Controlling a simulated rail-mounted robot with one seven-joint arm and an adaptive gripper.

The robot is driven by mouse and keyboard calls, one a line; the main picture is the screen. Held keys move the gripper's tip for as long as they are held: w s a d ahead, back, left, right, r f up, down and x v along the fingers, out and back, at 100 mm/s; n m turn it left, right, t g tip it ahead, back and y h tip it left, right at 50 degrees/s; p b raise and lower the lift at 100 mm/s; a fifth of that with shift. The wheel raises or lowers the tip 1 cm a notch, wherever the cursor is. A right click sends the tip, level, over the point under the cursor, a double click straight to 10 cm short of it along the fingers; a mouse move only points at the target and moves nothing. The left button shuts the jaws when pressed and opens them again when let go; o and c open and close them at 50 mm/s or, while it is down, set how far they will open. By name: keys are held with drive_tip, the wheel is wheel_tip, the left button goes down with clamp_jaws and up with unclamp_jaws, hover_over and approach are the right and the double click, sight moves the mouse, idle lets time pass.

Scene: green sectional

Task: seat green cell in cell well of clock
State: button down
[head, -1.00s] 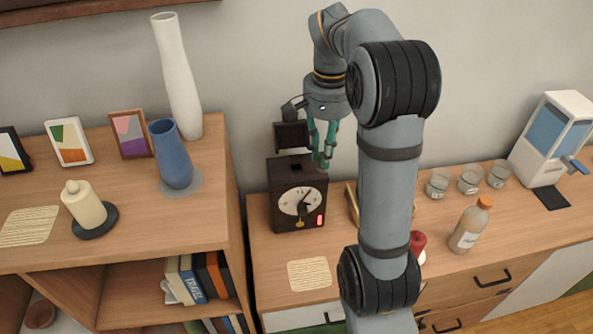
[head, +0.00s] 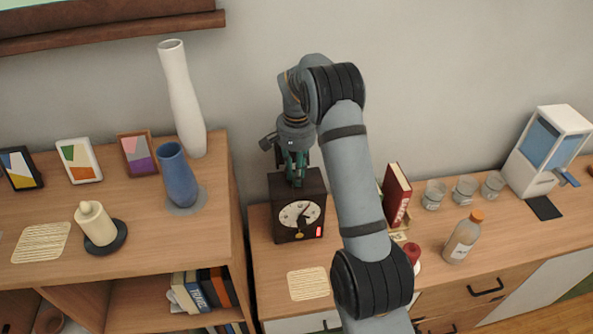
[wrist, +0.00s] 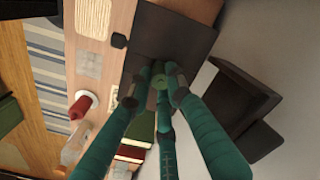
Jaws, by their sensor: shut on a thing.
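The dark brown clock (head: 311,192) stands on the low sideboard, with a white dial and a small red light on its front. My gripper (head: 296,181) is directly over the clock's top, pointing down. In the wrist view my gripper (wrist: 156,92) has its green fingers closed around the green cell (wrist: 161,82), of which only a round end shows. The cell is at the dark clock top (wrist: 170,40). The fingers hide the cell well, so I cannot tell how deep the cell sits. The clock's open dark lid (wrist: 240,95) is beside the fingers.
A tall shelf with a blue vase (head: 178,177) and a white vase (head: 183,100) rises left of the clock. A red book (head: 396,194), glass jars (head: 464,188) and a bottle (head: 463,238) stand to the right. A woven mat (head: 308,284) lies in front.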

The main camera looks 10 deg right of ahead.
drive_tip(key=shift+f, duration=0.1)
drive_tip(key=shift+f, duration=0.1)
drive_tip(key=shift+f+b, duration=0.15)
drive_tip(key=shift+b, duration=0.15)
drive_tip(key=c, duration=1.6)
unclamp_jaws()
wheel_tip(320, 180, up, 13)
drive_tip(key=shift+f, duration=0.2)
drive_tip(key=shift+f, duration=0.15)
